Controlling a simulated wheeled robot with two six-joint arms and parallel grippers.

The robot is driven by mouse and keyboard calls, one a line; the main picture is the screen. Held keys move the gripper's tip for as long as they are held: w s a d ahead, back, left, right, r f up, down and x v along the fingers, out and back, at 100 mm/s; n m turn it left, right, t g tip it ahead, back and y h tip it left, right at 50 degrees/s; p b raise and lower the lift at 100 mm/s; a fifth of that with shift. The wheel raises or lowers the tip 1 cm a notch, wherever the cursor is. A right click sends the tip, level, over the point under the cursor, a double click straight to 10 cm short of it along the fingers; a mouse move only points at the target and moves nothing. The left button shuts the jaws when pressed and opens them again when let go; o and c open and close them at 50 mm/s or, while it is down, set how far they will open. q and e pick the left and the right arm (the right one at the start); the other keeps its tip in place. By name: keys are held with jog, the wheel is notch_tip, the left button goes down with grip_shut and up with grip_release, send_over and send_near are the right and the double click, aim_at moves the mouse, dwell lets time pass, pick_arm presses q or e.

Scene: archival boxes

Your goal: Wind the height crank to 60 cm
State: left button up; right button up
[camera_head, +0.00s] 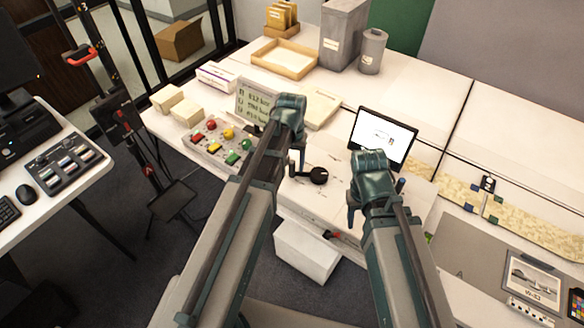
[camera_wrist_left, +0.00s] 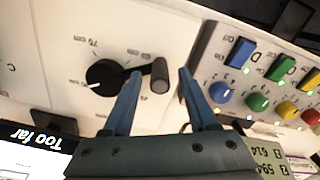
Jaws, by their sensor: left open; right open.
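The height crank is a black round knob (camera_head: 318,175) on the white console panel, with a grey handle post beside it. In the left wrist view the crank knob (camera_wrist_left: 105,77) has a white pointer mark, and printed cm labels surround it; "75 cm" is legible, others are unclear. The grey handle (camera_wrist_left: 159,75) stands between the fingertips of my open left gripper (camera_wrist_left: 161,71); I cannot tell whether they touch it. In the head view my left gripper (camera_head: 297,165) is just left of the knob. My right gripper (camera_head: 353,212) hangs empty at the right of the knob.
A control box with coloured buttons and knobs (camera_head: 218,142) sits left of the crank. A numeric display (camera_head: 256,103) stands behind it.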

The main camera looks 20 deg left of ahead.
pick_arm(q)
grip_shut()
dwell(0.3)
jog(key=shift+w, duration=0.15)
